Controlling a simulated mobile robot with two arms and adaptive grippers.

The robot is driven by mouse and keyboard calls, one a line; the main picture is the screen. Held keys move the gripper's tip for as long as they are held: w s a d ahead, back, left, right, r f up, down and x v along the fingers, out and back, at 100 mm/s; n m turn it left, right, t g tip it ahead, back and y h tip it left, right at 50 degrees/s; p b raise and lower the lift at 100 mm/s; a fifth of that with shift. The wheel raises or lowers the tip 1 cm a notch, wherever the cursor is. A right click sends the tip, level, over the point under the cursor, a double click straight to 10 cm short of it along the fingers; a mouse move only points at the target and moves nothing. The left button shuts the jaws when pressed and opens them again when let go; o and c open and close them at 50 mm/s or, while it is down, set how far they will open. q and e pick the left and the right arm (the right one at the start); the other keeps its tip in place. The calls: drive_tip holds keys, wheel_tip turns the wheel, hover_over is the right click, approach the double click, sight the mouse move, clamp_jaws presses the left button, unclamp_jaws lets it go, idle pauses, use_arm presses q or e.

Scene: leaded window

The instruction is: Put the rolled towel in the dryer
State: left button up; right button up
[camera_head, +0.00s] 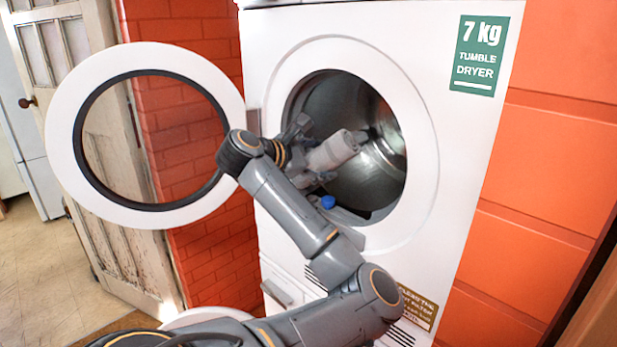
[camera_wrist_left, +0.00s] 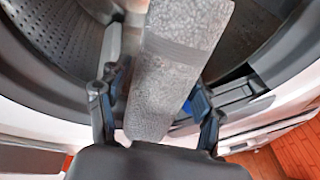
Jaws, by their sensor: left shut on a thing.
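The rolled towel (camera_head: 337,149) is a light grey roll at the open mouth of the dryer (camera_head: 455,130), its far end pointing into the drum (camera_head: 385,145). My left gripper (camera_head: 312,155) is shut on the rolled towel, with a finger on either side of it. In the left wrist view the towel (camera_wrist_left: 175,65) stretches away between the two fingers (camera_wrist_left: 155,88) over the perforated drum wall (camera_wrist_left: 55,40). The gripper hides the towel's near end in the head view. My right gripper is not in view.
The round dryer door (camera_head: 75,125) stands open to the left. A small blue thing (camera_head: 327,202) shows at the lower part of the opening, below the gripper. Orange wall panels (camera_head: 545,190) stand to the right. A worn door (camera_head: 120,250) is at the left.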

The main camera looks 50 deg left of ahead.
use_arm(q)
drive_tip(key=r+b+x, duration=0.1)
drive_tip(key=r+x, duration=0.1)
drive_tip(key=x, duration=1.5)
drive_tip(key=shift+w+a+b, duration=0.15)
drive_tip(key=shift+w+b, duration=0.2)
drive_tip(key=shift+w, duration=0.1)
drive_tip(key=o, duration=1.3)
drive_tip(key=shift+s, duration=0.1)
drive_tip(key=v, duration=1.2)
